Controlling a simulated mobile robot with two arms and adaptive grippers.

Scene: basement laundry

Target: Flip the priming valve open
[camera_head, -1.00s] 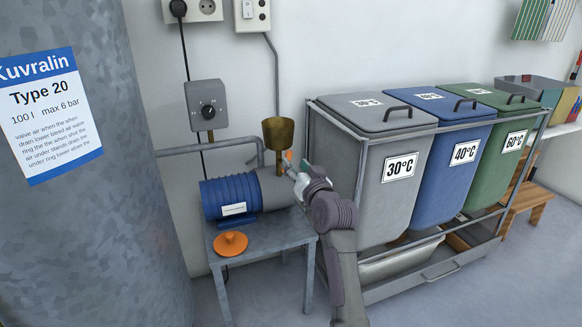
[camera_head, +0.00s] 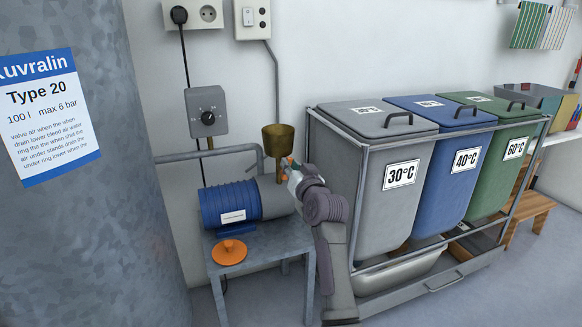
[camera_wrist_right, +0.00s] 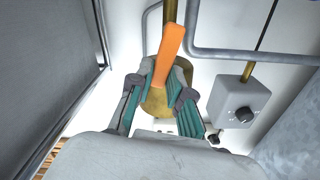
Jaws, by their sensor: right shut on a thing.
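The priming valve's orange lever (camera_wrist_right: 170,48) stands between the fingers of my right gripper (camera_wrist_right: 160,92) in the right wrist view. The fingers are shut on it. In the head view my right gripper (camera_head: 287,168) is beside the brass funnel (camera_head: 278,141), above the right end of the blue and grey pump (camera_head: 232,203). Only small orange bits of the lever show there; the gripper covers much of the valve, so its exact angle cannot be told. My left gripper is not in view.
The pump stands on a small grey table (camera_head: 262,248) with an orange lid (camera_head: 229,252) at its front. A grey switch box (camera_head: 207,111) and pipe are behind. The grey bin (camera_head: 375,185) in its rack stands close to my right arm. A large tank (camera_head: 95,220) fills the left.

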